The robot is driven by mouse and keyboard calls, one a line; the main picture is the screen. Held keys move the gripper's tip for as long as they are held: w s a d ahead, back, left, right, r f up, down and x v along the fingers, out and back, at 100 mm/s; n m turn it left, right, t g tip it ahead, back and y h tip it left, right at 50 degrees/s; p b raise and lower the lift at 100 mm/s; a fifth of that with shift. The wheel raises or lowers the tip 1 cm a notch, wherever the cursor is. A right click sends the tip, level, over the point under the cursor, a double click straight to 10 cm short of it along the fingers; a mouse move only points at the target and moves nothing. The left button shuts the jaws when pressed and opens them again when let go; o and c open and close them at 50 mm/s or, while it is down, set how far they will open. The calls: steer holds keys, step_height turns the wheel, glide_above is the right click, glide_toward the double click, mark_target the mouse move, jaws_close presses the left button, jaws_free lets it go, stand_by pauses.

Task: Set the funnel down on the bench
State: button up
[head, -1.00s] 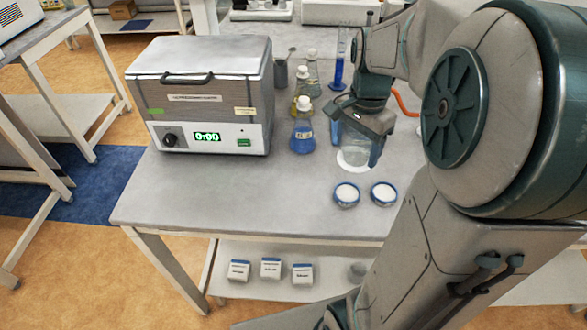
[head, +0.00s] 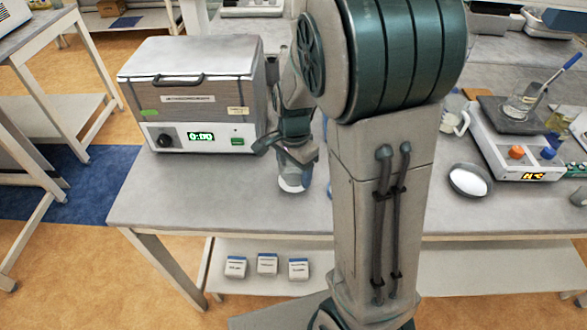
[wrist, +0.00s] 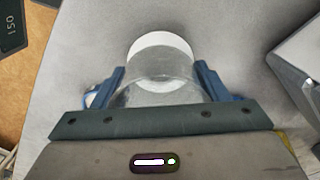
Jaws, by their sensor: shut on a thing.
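My gripper (head: 293,160) hangs over the left part of the bench (head: 235,205), just right of the grey box with a green display. In the wrist view my gripper (wrist: 160,78) has its two blue fingers closed on either side of a clear, round-walled vessel, which I take to be the funnel (wrist: 155,92). A white disc shows at its far end. In the head view the funnel (head: 292,184) shows low under the fingers, partly hidden by them. I cannot tell whether it touches the bench.
The grey lidded box (head: 195,95) stands close left of my gripper. A hotplate (head: 535,160) with knobs and a white dish (head: 470,181) are at the right. My arm hides the middle of the bench. The front left bench top is clear.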

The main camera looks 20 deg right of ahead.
steer(key=shift+f, duration=0.25)
steer(key=shift+f, duration=0.2)
steer(key=o, duration=1)
steer(key=shift+c, duration=0.2)
steer(key=shift+r, duration=0.15)
step_height(320, 180, up, 11)
steer(key=s+r+n+t, duration=0.1)
steer(key=s+n+t, duration=0.2)
steer(key=s+n, duration=0.9)
steer(key=shift+s+r+n, duration=0.2)
steer(key=shift+s+n, duration=0.2)
steer(key=shift+s, duration=0.8)
